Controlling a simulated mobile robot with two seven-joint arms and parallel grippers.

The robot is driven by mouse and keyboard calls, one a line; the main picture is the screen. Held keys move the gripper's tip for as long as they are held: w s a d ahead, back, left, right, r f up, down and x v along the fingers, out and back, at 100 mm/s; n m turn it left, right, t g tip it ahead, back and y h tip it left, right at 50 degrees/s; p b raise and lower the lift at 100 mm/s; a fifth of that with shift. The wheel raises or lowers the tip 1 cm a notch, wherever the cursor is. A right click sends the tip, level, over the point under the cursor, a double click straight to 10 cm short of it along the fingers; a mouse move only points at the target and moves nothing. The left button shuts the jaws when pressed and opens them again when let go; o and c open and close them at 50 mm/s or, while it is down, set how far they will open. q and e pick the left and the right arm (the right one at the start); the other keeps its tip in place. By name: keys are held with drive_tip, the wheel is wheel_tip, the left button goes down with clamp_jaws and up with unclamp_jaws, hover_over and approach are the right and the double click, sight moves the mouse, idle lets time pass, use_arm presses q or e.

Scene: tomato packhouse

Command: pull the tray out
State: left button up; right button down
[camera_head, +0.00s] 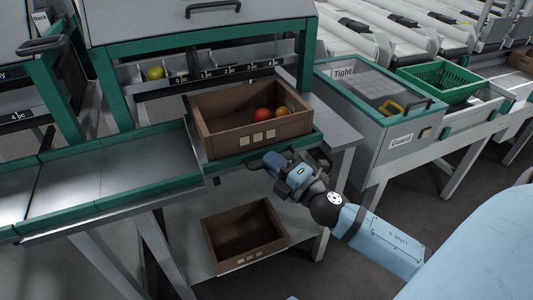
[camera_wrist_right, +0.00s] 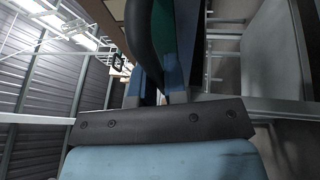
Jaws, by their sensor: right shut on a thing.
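The tray (camera_head: 230,164) is a grey slide with a green front edge under the filling station, and it sticks out toward me. My right gripper (camera_head: 259,163) is at the tray's front edge, below the crate, and is shut on the tray's handle. In the right wrist view a dark curved handle (camera_wrist_right: 146,45) runs between the fingers, beside a green edge. The exact grip is partly hidden. My left gripper is not in view.
An empty brown crate (camera_head: 243,235) sits on the lower shelf. A green-edged conveyor (camera_head: 85,183) runs left of the tray. A guarded box labelled Tight (camera_head: 375,90) and a green basket (camera_head: 440,80) stand to the right. Floor shows in front.

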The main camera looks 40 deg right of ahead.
drive_tip(key=shift+s+a, duration=0.15)
drive_tip(key=shift+s, duration=0.3)
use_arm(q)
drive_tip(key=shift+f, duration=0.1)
use_arm(e)
drive_tip(key=c, duration=1.2)
unclamp_jaws()
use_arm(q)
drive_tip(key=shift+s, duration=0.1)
